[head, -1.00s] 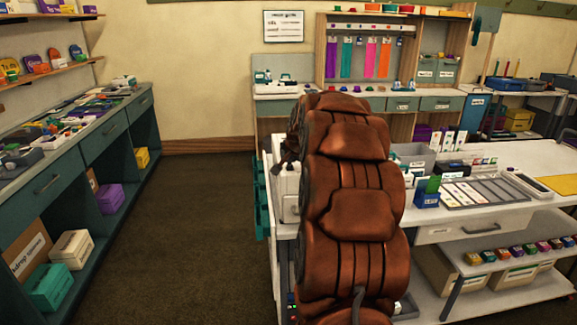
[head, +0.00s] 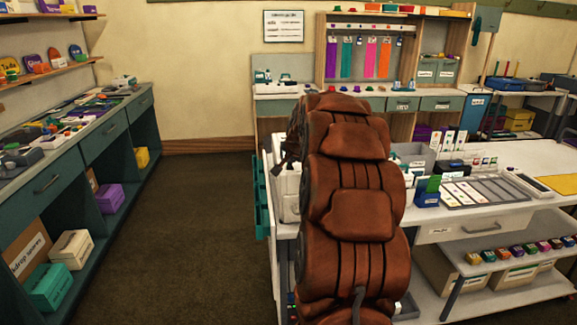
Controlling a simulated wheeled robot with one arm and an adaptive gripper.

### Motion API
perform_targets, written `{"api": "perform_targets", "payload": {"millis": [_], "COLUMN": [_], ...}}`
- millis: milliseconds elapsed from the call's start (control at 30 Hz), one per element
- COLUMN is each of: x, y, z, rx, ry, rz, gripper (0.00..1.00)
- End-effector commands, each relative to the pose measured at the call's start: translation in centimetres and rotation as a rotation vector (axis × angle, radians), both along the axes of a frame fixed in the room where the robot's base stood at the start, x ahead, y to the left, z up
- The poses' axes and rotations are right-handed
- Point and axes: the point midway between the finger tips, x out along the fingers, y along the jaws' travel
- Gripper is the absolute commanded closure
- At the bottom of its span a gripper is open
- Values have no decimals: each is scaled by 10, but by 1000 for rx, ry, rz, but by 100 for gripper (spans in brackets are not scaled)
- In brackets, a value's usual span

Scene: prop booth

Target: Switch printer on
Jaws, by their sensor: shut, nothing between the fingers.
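A white boxy machine (head: 287,192), which looks like the printer, stands at the left end of the white worktable, mostly hidden behind my brown arm. Its switch cannot be made out. My gripper (head: 288,152) shows as a small dark shape at the left of my arm, just above the white machine. It looks shut and holds nothing. Whether its fingertips touch the machine cannot be told.
The white worktable (head: 520,215) carries a grey card tray (head: 487,190) and a blue box (head: 427,199). Teal drawers (head: 262,200) jut out at its left end. The floor (head: 195,220) between it and the left counter (head: 100,145) is clear.

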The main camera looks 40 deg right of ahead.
Motion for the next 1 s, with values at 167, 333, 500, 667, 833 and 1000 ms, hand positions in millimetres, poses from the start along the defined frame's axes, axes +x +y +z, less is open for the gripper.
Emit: {"api": "perform_targets", "payload": {"millis": [167, 333, 500, 667, 833, 1000], "x": [-1, -1, -1, 0, 0, 0], "y": [0, 1, 1, 1, 1, 0], "z": [-6, -6, -5, 0, 2, 3], "rx": [2, 2, 3, 2, 2, 1], "ry": [2, 3, 3, 2, 2, 1], "rz": [1, 1, 1, 1, 1, 0], "gripper": [100, 100, 100, 100, 100, 100]}}
